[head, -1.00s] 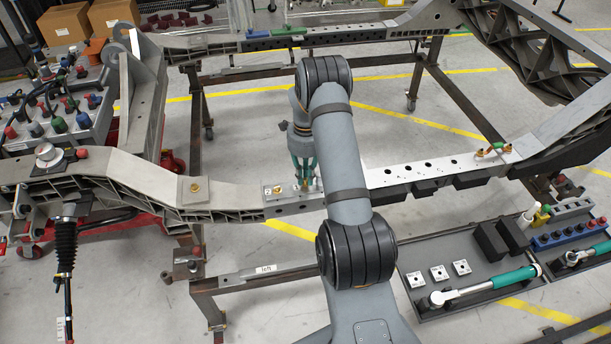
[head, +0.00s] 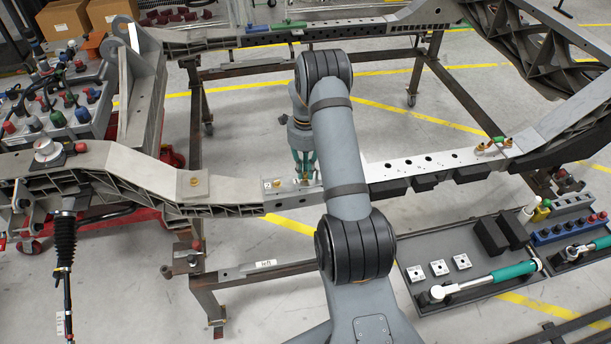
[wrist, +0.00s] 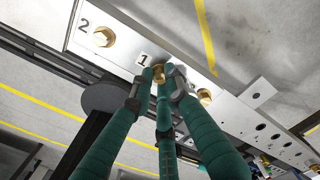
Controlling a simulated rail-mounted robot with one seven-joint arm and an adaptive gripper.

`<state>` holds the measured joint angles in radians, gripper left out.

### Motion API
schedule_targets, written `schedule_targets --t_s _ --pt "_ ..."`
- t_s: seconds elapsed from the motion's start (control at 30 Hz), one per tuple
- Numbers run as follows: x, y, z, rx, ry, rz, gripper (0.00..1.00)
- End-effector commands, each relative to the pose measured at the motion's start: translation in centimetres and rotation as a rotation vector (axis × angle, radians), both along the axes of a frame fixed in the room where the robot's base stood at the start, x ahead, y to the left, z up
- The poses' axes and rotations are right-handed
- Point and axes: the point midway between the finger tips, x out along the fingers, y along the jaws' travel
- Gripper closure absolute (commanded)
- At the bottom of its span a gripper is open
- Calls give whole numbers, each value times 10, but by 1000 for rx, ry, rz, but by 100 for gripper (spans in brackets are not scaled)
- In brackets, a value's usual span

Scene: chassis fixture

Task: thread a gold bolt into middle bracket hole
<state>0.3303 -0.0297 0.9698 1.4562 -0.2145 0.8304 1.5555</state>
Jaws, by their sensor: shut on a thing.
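The silver bracket plate (wrist: 75,22) lies on the frame rail, marked "2" and "1" in the wrist view; it also shows in the head view (head: 270,194). One gold bolt (wrist: 103,37) sits in the plate by the "2". Another gold bolt (wrist: 205,97) sits on the other side of my gripper. My gripper (wrist: 158,76), with green fingers, is shut on a gold bolt (wrist: 158,71) between these two, just beside the "1". The bolt's head shows between the fingertips; its shank and the hole under it are hidden. In the head view my arm partly covers the bracket.
The rail (head: 412,168) runs on to the right with open holes. Another gold bolt (head: 195,181) sits on a plate to the left. Gold fittings (head: 481,148) stand farther right. A dark tool tray (head: 470,240) with a green-handled wrench (head: 488,283) lies at lower right.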

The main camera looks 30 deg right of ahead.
Motion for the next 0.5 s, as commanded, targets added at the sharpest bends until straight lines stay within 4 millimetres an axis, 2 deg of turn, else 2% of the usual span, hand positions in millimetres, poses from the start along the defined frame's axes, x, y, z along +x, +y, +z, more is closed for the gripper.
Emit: schedule_targets --t_s 0.13,0.5 --pt "-2 0 -3 2 7 141 100" --pt "-4 0 -4 3 9 791 100"
